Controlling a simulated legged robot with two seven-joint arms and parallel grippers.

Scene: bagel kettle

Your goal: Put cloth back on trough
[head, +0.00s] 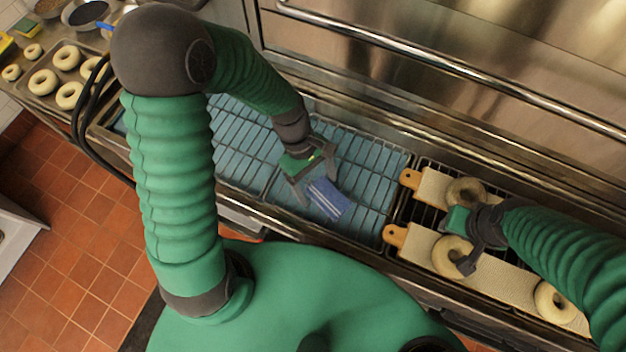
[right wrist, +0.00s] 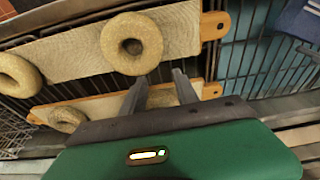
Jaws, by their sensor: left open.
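A small blue cloth with white stripes (head: 328,198) lies on the wire rack over the light-blue trough (head: 240,150). My left gripper (head: 316,186) is open at the cloth, with its fingers apart near the cloth's left and upper edges. I cannot tell whether they touch it. A blue piece of the cloth (right wrist: 298,18) shows at the top right corner of the right wrist view. My right gripper (right wrist: 160,80) is open and empty above the bagel boards. In the head view the right gripper (head: 465,243) partly hides the boards.
Two cloth-covered boards (head: 420,240) with orange handles hold several bagels on a dark grate right of the trough. A tray of bagels (head: 45,100) stands at the far left, near bowls. A steel oven front with a long bar (head: 440,62) rises behind the trough.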

